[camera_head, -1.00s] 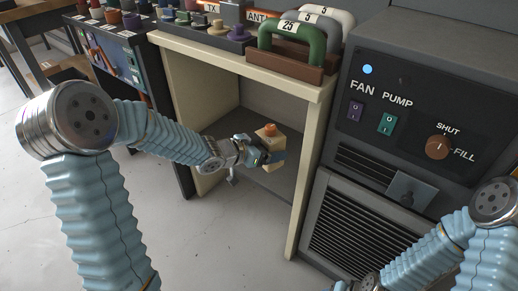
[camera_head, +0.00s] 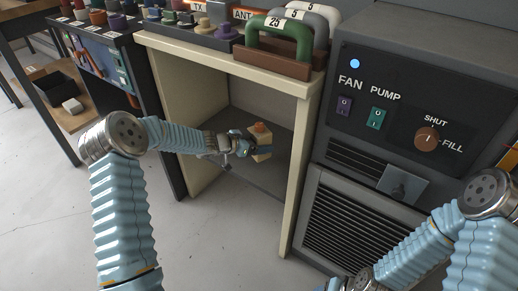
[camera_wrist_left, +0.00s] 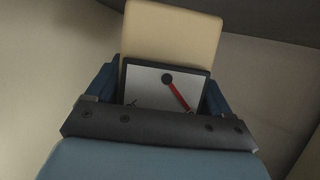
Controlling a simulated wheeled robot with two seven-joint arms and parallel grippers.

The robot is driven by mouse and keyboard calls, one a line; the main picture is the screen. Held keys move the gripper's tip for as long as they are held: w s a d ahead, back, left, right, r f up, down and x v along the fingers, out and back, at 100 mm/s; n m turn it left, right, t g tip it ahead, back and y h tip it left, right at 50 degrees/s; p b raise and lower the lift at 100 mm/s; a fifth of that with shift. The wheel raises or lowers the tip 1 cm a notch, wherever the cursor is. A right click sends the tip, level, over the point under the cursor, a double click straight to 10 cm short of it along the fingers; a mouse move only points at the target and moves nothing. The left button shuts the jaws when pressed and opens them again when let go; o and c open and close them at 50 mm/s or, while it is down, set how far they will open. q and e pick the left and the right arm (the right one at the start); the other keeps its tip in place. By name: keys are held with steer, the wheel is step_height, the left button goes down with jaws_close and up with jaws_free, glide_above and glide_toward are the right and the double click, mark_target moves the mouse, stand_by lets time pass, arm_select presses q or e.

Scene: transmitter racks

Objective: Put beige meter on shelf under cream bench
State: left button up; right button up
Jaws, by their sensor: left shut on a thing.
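The beige meter (camera_head: 262,139) is a small box with an orange knob on top. The left wrist view shows the meter (camera_wrist_left: 172,32) with a pale dial and a red needle. My left gripper (camera_head: 252,147) is shut on the meter, with a blue finger on each side of it. It holds the meter inside the open front of the cream bench (camera_head: 225,69), over the grey shelf (camera_head: 286,133). I cannot tell whether the meter touches the shelf. My right arm shows at the lower right; its gripper is not clearly seen.
A dark cabinet (camera_head: 350,217) with fan and pump switches stands right of the bench. Green, grey and white handles (camera_head: 284,34) stand on the bench top. The bench's side panels border the opening. A dark tool rack (camera_head: 122,72) is at left.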

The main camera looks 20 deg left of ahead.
arm_select(q)
steer(key=shift+w+f, duration=0.3)
steer(key=shift+f, duration=1.45)
steer(key=shift+f+b, duration=0.1)
steer(key=shift+b, duration=0.2)
steer(key=o, duration=1.4)
steer(key=shift+c, duration=0.2)
steer(key=shift+s+a+r, duration=0.2)
steer(key=shift+s+a, duration=0.05)
steer(key=shift+a, duration=0.05)
steer(key=v, duration=1.1)
steer(key=shift+s+p, duration=0.2)
steer(key=shift+p, duration=0.2)
steer(key=shift+a, duration=0.1)
